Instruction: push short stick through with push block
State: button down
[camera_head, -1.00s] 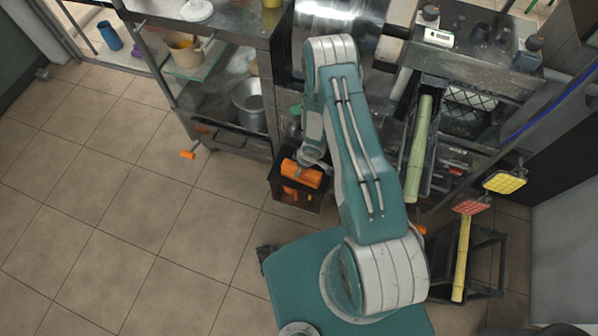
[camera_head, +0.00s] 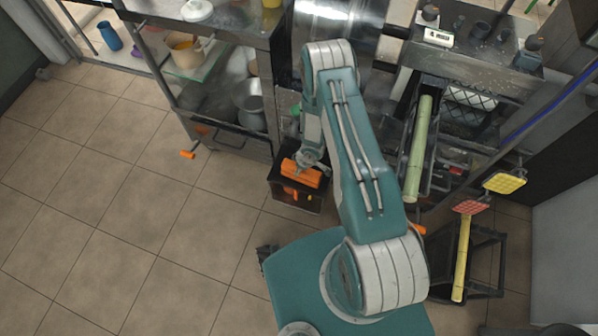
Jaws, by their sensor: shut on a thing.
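An orange block (camera_head: 301,175), which looks like the push block, is at the opening of a dark open box (camera_head: 284,203) in front of the cabinets. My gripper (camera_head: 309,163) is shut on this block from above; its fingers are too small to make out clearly. Whether the block touches the box is unclear. A pale green stick (camera_head: 418,150) lies in a sloping dark chute (camera_head: 409,198) of the press, right of my arm. A yellow stick (camera_head: 461,262) leans in a black rack at the lower right. I cannot tell which one the task calls short.
Smaller orange pieces (camera_head: 291,191) lie inside the dark box. Another orange piece (camera_head: 187,155) is on the floor near the shelf unit (camera_head: 229,141). Red (camera_head: 470,207) and yellow (camera_head: 505,182) gridded pads stand above the black rack (camera_head: 484,292). The tiled floor at left is clear.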

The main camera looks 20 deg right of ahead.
jog(key=shift+s, duration=0.1)
jog(key=s+a+r, duration=0.3)
jog(key=s+r, duration=0.1)
jog(key=r, duration=0.2)
dwell(0.6)
jog(key=w+d+f, duration=0.1)
jog(key=f, duration=0.1)
jog(key=w+d+f, duration=0.1)
jog(key=f, duration=0.1)
jog(key=w+d+f, duration=0.1)
jog(key=w+f, duration=0.1)
jog(key=shift+w, duration=0.1)
jog(key=shift+d+r, duration=0.1)
jog(key=shift+r, duration=0.2)
